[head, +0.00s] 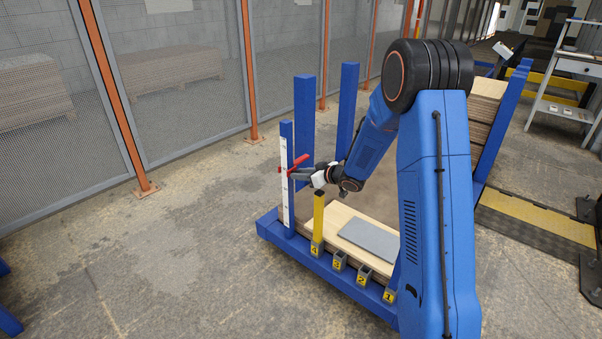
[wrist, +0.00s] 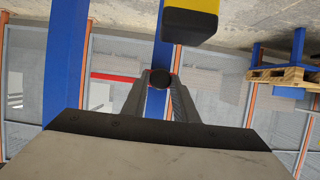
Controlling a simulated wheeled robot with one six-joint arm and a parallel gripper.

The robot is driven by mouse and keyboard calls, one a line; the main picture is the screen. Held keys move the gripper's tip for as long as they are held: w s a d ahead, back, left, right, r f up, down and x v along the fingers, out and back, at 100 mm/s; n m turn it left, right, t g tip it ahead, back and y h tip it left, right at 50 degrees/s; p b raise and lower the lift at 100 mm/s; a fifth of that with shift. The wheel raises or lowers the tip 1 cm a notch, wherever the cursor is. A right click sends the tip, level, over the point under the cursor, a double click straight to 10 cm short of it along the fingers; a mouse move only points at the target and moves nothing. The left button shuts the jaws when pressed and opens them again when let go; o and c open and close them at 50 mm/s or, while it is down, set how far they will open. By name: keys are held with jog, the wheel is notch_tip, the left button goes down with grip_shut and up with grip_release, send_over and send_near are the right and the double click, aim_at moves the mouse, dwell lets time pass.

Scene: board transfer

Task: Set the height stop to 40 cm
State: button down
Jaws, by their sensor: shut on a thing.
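The height stop (head: 299,162) is a red piece on a blue post (head: 287,130) that carries a white scale strip (head: 285,200). The stop sits in the upper half of the strip; the scale's figures are too small to read. My gripper (head: 297,173) is at the stop, coming from the right. In the wrist view its two fingers (wrist: 160,85) are closed around a dark round knob (wrist: 160,77), with the red bar of the stop (wrist: 112,78) behind and to the left. The fingers partly hide the stop and post.
A yellow post (head: 318,222) with a black top stands in slot 4, close below my wrist; its top also shows in the wrist view (wrist: 190,18). Other numbered slots (head: 364,274) line the blue frame. Boards and a grey plate (head: 369,238) lie behind. Mesh fence (head: 180,85) stands beyond.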

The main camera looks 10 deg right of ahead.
notch_tip(320, 180, down, 3)
jog(key=shift+f, duration=0.1)
jog(key=c, duration=1.4)
grip_release()
jog(key=shift+c, duration=0.2)
jog(key=v, duration=1.7)
jog(key=shift+s+d, duration=0.1)
jog(key=shift+s, duration=0.05)
